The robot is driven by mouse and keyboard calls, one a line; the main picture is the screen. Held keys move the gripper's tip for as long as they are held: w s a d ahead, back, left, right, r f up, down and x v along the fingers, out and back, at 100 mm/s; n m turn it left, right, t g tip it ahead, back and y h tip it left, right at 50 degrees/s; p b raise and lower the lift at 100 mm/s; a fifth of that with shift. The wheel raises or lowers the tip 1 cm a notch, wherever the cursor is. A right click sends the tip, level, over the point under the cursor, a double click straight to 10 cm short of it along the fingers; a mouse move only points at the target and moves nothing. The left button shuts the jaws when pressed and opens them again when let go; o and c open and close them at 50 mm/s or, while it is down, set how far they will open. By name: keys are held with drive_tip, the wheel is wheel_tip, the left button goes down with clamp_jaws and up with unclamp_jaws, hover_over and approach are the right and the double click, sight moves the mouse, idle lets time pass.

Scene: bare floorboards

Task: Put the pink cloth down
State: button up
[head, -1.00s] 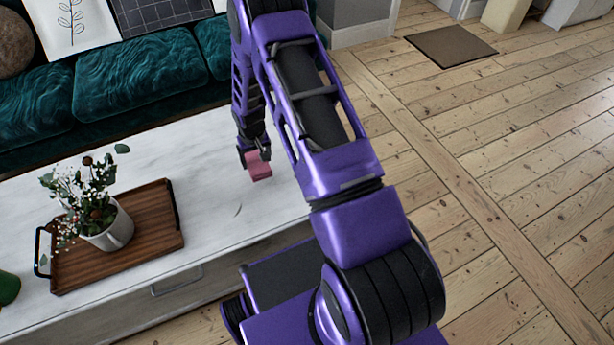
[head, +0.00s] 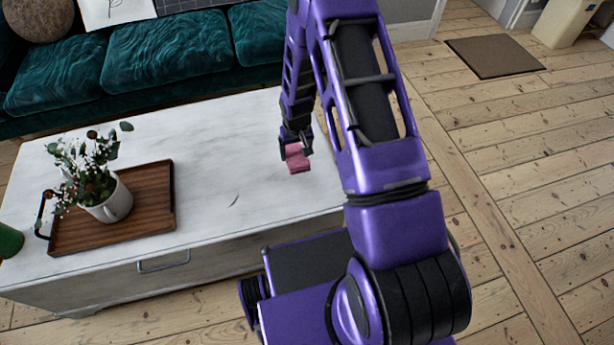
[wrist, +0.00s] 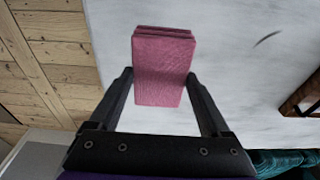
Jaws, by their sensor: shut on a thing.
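The pink cloth (head: 297,160) is a small folded block, held at the end of my arm over the right part of the white table (head: 215,185). In the wrist view the cloth (wrist: 162,75) sits between the fingertips of my gripper (wrist: 161,78), which is shut on it. My gripper (head: 296,148) points down in the head view. The cloth is close to the tabletop; I cannot tell whether it touches it.
A wooden tray (head: 150,215) with a potted plant (head: 115,200) stands on the table's left part. A green object (head: 8,241) is at the left edge. A teal sofa (head: 165,55) is behind the table. The tabletop between tray and cloth is bare.

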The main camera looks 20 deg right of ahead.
drive_tip(key=shift+d, duration=0.2)
drive_tip(key=shift+s+d+f, duration=0.1)
drive_tip(key=shift+s+f, duration=0.05)
drive_tip(key=shift+f, duration=0.05)
wheel_tip(320, 180, down, 10)
drive_tip(key=shift+r+b, duration=0.2)
drive_tip(key=shift+b, duration=0.65)
drive_tip(key=shift+f, duration=0.15)
drive_tip(key=o, duration=1.3)
drive_tip(key=shift+c, duration=0.2)
drive_tip(key=r, duration=0.4)
drive_tip(key=s+r+p, duration=0.1)
drive_tip(key=r, duration=0.3)
drive_tip(key=r+p, duration=0.1)
drive_tip(key=r, duration=0.3)
drive_tip(key=shift+s+r, duration=0.1)
drive_tip(key=shift+s, duration=0.25)
